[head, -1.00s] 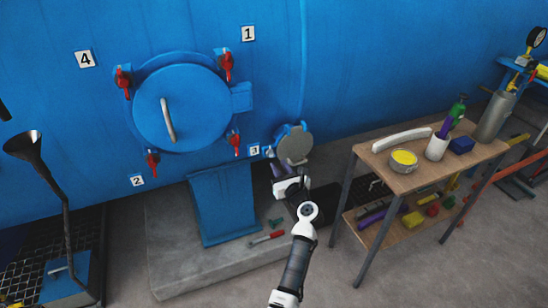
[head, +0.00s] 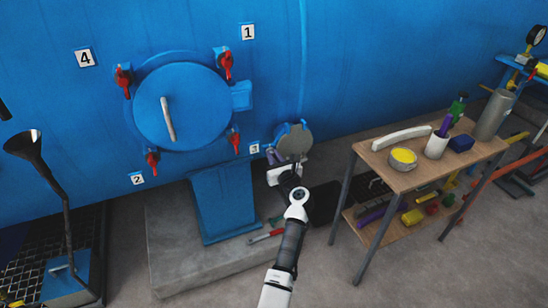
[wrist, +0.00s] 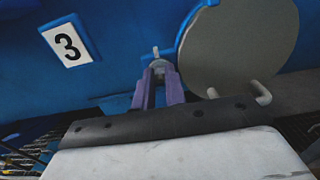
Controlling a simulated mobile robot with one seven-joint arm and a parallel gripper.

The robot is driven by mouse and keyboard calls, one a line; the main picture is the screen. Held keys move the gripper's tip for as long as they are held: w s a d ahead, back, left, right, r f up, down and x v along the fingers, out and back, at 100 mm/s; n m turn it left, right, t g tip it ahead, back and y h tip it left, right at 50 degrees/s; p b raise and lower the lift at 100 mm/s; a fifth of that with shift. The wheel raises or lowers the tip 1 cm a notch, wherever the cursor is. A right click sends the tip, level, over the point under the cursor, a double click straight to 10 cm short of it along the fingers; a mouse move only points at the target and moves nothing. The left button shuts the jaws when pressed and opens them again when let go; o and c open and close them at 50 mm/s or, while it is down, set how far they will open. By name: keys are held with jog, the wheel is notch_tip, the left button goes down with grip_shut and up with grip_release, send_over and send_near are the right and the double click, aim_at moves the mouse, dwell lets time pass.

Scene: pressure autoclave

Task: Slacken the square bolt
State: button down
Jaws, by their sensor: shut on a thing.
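My gripper (wrist: 158,84), with two purple fingers, is shut on the square bolt (wrist: 157,65). The bolt is a small grey piece at the blue edge of the hatch, left of its grey disc in the wrist view. The fingertips hide part of it, so its square shape is not clear. The round grey disc (wrist: 240,45) has a pale handle (wrist: 261,92) at its lower edge. In the head view my gripper (head: 271,157) is at the left side of the same disc (head: 294,142), where the bolt is too small to make out.
The large blue round door (head: 182,107) with red clamps is up and left. Number plate 3 (wrist: 68,45) is left of my fingers. A wooden table (head: 400,180) with tools stands to the right.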

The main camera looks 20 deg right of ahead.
jog(key=shift+f+n+b, duration=0.15)
jog(key=shift+n+b, duration=3.7)
jog(key=shift+n, duration=1.1)
jog(key=shift+f+n+b, duration=0.15)
jog(key=shift+n+b, duration=3.7)
jog(key=shift+n, duration=1.05)
jog(key=shift+f+n+b, duration=0.15)
jog(key=shift+n+b, duration=3.7)
jog(key=shift+n, duration=1.1)
jog(key=shift+a, duration=0.1)
jog(key=c, duration=1.7)
grip_release()
jog(key=shift+r, duration=0.1)
